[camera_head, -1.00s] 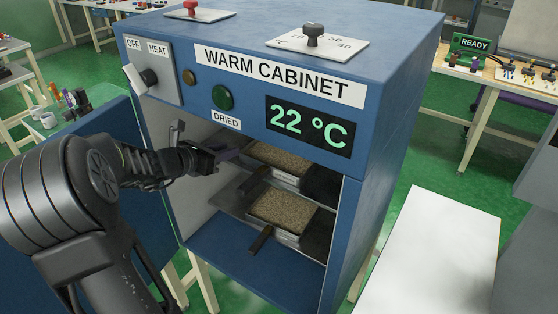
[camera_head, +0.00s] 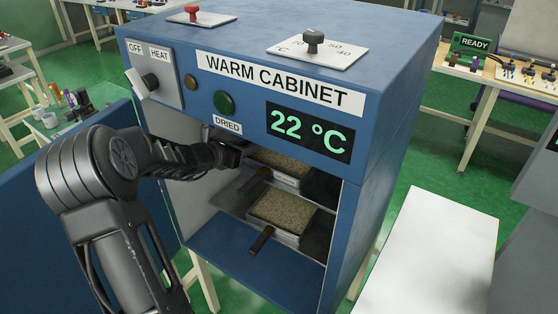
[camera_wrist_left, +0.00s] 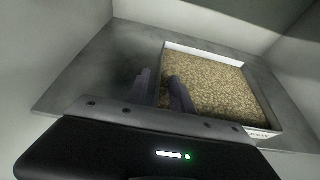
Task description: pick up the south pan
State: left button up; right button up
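Two pans of tan grains sit in the open warm cabinet, an upper pan (camera_head: 287,180) and a lower pan (camera_head: 287,238). Each has a dark handle pointing toward the front left. I cannot tell which is the south pan; a label on the pan wall in the wrist view is too small to read. My left gripper (camera_head: 234,155) is inside the cabinet opening, left of the upper pan and above its handle (camera_head: 255,183). In the left wrist view its two fingers (camera_wrist_left: 160,92) are apart, beside a grain-filled pan (camera_wrist_left: 272,133). No handle shows between them. My right gripper is out of view.
The blue cabinet (camera_head: 385,130) reads 22 °C, with its door (camera_head: 90,180) swung open at left. Its side walls and top panel bound the opening closely. A white surface (camera_head: 430,255) is clear at right.

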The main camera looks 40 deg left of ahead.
pick_arm(q)
jog(key=shift+x, duration=1.05)
jog(key=shift+c, duration=0.6)
grip_shut()
jog(key=shift+r, duration=0.15)
